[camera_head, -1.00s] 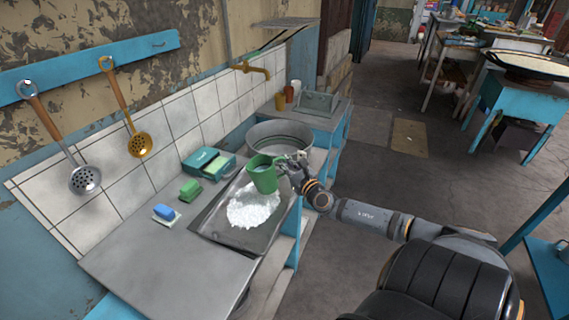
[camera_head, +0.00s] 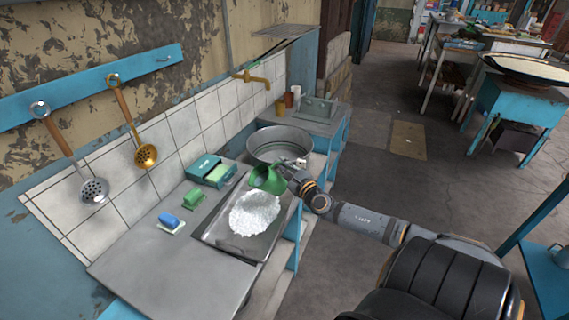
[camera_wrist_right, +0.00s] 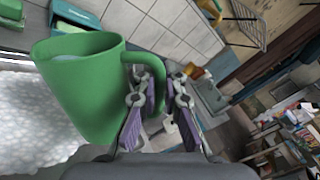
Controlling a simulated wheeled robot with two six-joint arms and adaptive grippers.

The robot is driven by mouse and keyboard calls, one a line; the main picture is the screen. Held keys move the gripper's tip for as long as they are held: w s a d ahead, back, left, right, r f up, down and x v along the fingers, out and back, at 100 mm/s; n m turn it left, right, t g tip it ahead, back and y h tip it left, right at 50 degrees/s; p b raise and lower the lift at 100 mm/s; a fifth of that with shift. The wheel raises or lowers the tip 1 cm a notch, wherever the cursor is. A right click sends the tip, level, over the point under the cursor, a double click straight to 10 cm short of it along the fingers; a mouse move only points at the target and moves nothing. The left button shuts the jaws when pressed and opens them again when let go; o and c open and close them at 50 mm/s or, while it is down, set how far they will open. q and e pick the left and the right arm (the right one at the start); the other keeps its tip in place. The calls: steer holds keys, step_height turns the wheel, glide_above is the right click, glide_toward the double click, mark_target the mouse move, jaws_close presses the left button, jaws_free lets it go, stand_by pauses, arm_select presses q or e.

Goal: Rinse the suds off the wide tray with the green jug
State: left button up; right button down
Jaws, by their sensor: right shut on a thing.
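The green jug (camera_head: 266,180) is tilted, its mouth toward the left, above the far end of the wide tray (camera_head: 215,233). My right gripper (camera_head: 296,166) is shut on the jug's handle. In the right wrist view the green jug (camera_wrist_right: 85,85) fills the left side, with some pale liquid at its mouth, and the gripper (camera_wrist_right: 158,100) closes around its handle. White suds (camera_head: 254,213) lie in a heap on the middle of the metal tray. No stream of water is clearly visible. My left gripper is not in view.
A round metal basin (camera_head: 279,143) stands just behind the jug. A teal box (camera_head: 207,169), a green block (camera_head: 194,197) and a blue sponge (camera_head: 168,220) lie left of the tray. A brass tap (camera_head: 252,76) juts from the wall. The near counter (camera_head: 165,275) is bare.

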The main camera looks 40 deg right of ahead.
mark_target(273, 173)
steer(key=shift+w+a+r+n+p, duration=0.1)
steer(key=shift+a+r+n+p, duration=0.1)
steer(key=shift+r+n+p, duration=0.25)
steer(key=shift+w+a+r+n+p, duration=0.15)
steer(key=shift+a+n+p, duration=0.25)
steer(key=shift+n, duration=0.2)
steer(key=shift+s+a+r+n+p, duration=0.1)
steer(key=shift+a+n+p, duration=0.2)
steer(key=shift+n, duration=0.25)
steer(key=shift+w+a+f+n+p, duration=0.1)
steer(key=shift+w+a+n+p, duration=0.15)
steer(key=shift+a+n+p, duration=0.95)
steer(key=shift+d+f+b, duration=0.1)
steer(key=shift+d+b, duration=0.15)
steer(key=shift+b, duration=0.05)
